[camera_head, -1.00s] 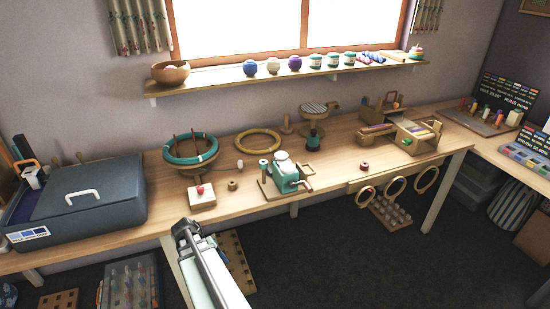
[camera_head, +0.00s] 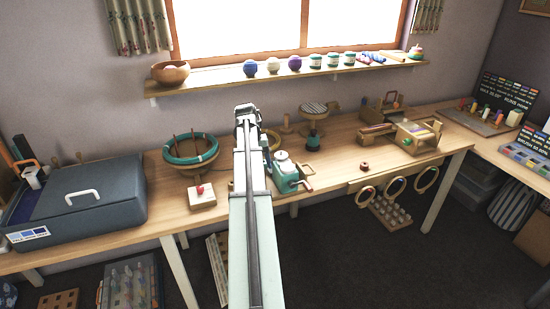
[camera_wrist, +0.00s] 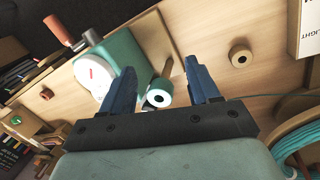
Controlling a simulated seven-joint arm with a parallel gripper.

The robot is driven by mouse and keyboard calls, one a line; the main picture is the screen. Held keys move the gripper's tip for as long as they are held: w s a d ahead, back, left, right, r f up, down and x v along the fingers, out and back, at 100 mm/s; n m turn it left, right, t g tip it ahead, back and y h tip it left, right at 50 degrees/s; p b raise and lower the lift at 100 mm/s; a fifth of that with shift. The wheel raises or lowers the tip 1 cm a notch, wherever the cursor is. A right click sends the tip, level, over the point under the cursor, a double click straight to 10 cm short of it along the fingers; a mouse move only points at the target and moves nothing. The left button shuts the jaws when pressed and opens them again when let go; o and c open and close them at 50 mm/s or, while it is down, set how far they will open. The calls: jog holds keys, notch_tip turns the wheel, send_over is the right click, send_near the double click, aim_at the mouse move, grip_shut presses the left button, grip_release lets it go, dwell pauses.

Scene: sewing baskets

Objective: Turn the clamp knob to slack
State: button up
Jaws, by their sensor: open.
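The teal winder (camera_head: 286,179) stands on the table with a white round top and a side crank. The wrist view shows its teal body (camera_wrist: 124,55), its white top (camera_wrist: 95,78) and the crank's reddish-brown grip (camera_wrist: 57,30). A pale round knob (camera_wrist: 158,98) with a dark centre shows between my fingers, beside the teal body. I cannot tell for sure that it is the clamp knob. My gripper (camera_wrist: 160,68) is open, its fingers either side of the knob, with no clear contact. In the head view my gripper (camera_head: 245,112) is raised, and my arm hides the winder's left side.
Left of my arm stands a wooden swift with a teal yarn ring (camera_head: 190,150) and a block with a red knob (camera_head: 201,196). A blue-grey case (camera_head: 80,205) fills the table's left end. A wooden spool (camera_wrist: 240,57) lies near the winder. A wooden device (camera_head: 415,138) stands right.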

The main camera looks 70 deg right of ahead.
aim_at(275, 159)
jog(key=d+r+m+t, duration=0.1)
jog(key=d+r, duration=0.3)
jog(key=d, duration=0.4)
jog(key=d+r+t, duration=0.1)
jog(key=d+r, duration=0.2)
jog(key=d, duration=0.4)
jog(key=shift+y, duration=0.3)
jog(key=f, duration=1.3)
jog(key=shift+w+f, duration=0.2)
jog(key=shift+f, duration=0.1)
jog(key=c, duration=1)
jog(key=shift+n, duration=2.3)
jog(key=shift+c, duration=0.2)
jog(key=o, duration=1)
jog(key=shift+o, duration=0.2)
